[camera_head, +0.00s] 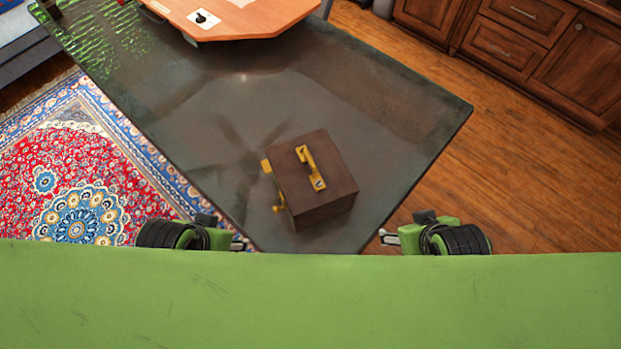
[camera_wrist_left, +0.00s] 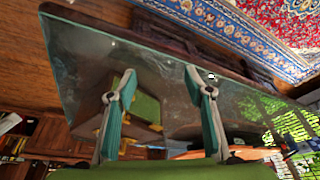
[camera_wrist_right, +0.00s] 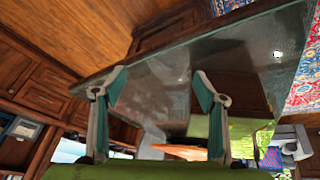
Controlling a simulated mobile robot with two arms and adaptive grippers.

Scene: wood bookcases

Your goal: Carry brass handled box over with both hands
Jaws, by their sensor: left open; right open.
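A dark brown box (camera_head: 325,190) stands at the near corner of a dark, glossy table. A brass handle (camera_head: 308,167) is on its top, and more brass fittings (camera_head: 279,202) show on its left side. My left gripper (camera_head: 240,243) is to the left of the box and nearer me, open, empty and apart from it. My right gripper (camera_head: 386,238) is to the right of the box and nearer me, also open, empty and apart from it. The open fingers also show in the left wrist view (camera_wrist_left: 160,75) and right wrist view (camera_wrist_right: 158,75).
The dark table (camera_head: 385,95) is bare around the box. An orange-brown wooden board or top (camera_head: 240,18) is at its far end. A patterned rug (camera_head: 85,185) lies at left. Wooden cabinets (camera_head: 545,50) stand at far right, with clear wooden floor (camera_head: 500,150) before them.

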